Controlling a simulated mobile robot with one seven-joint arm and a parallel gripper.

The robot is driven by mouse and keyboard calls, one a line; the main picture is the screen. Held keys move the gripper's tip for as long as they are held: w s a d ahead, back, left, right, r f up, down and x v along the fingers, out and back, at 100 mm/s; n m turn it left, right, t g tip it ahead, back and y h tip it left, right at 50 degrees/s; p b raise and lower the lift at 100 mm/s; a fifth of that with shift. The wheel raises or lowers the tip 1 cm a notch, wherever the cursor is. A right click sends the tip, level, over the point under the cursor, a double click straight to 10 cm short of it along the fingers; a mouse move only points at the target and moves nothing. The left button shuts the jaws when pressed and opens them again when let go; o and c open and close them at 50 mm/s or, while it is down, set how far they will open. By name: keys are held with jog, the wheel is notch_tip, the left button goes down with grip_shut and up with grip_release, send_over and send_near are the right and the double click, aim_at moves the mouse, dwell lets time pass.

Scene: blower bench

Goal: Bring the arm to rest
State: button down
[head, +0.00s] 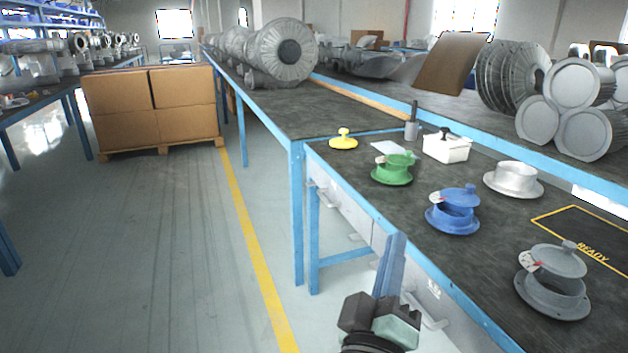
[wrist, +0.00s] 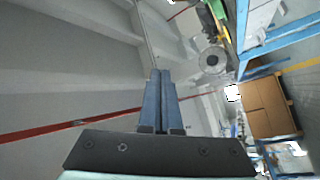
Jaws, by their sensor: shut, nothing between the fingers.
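My gripper (head: 393,245) is in the lower middle of the head view, in front of the workbench's near edge and apart from the things on it. Its two blue fingers point up and are together, with nothing between them. In the wrist view the gripper (wrist: 160,75) also shows its fingers side by side, against the grey wall and ceiling. Part of my arm below it is cut off by the bottom of the head view.
The bench (head: 400,225) holds green (head: 392,172), blue (head: 453,215) and grey (head: 553,285) flanged housings, a silver one (head: 513,180), a yellow lid (head: 343,141) and a white box (head: 446,148). Cardboard boxes (head: 150,105) stand on a pallet. The floor at left is clear.

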jog(key=s+a+r+m+t+y+p, duration=0.1)
jog(key=s+a+r+m+t+y, duration=0.2)
jog(key=r, duration=0.7)
jog(key=s+a+r+m+t+y, duration=0.15)
jog(key=s+a+r, duration=0.35)
jog(key=r, duration=0.6)
jog(key=s+a+r+m+t+y+p, duration=0.1)
jog(key=s+a+r+m+t+y, duration=0.25)
jog(key=r, duration=0.65)
notch_tip(320, 180, up, 33)
jog(key=n+p, duration=0.2)
jog(key=p, duration=3.1)
jog(key=shift+s+d, duration=0.35)
jog(key=shift+s, duration=0.05)
jog(key=shift+d+f, duration=0.1)
jog(key=shift+d, duration=0.05)
